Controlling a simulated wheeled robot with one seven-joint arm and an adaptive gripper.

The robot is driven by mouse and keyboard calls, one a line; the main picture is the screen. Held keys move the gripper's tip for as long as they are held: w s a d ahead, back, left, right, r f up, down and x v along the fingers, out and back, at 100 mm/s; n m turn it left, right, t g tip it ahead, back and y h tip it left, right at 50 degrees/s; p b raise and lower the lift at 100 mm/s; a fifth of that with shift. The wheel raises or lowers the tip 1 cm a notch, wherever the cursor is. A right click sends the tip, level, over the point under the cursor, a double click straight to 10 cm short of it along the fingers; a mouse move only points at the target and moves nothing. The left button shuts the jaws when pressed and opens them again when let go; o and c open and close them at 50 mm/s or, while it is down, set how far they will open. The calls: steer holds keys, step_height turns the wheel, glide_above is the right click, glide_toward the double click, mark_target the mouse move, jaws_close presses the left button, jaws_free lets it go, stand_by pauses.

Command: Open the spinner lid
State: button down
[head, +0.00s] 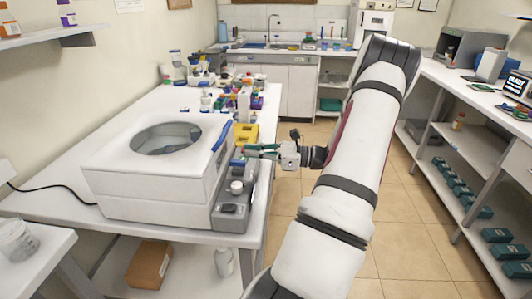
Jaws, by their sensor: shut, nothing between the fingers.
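The spinner (150,201) is a white boxy machine on the left table. Its lid (108,153) lies flat on top, with a round window (168,138) in it. A blue handle (221,136) is at the lid's right edge. A grey control panel (228,210) with a white knob (236,187) is on the right side. My gripper (248,151) is shut and empty, just right of the spinner near the blue handle. It points left towards the machine. I cannot tell whether its tips touch the spinner.
A yellow bin (245,134) and several bottles stand on the table behind my gripper. A cardboard box (148,264) and a white bottle (223,262) are on the shelf below. The tiled floor (402,240) is clear between the left table and the right shelves.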

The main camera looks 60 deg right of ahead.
mark_target(223, 150)
steer(key=x, duration=0.3)
steer(key=shift+w+a, duration=0.15)
steer(key=shift+w, duration=0.05)
step_height(223, 150, up, 3)
steer(key=shift+w+f+p, duration=0.1)
steer(key=shift+f+p, duration=0.05)
steer(key=shift+p, duration=0.15)
steer(key=shift+w+r, duration=0.2)
steer(key=shift+r, duration=0.45)
steer(key=shift+a+r, duration=0.1)
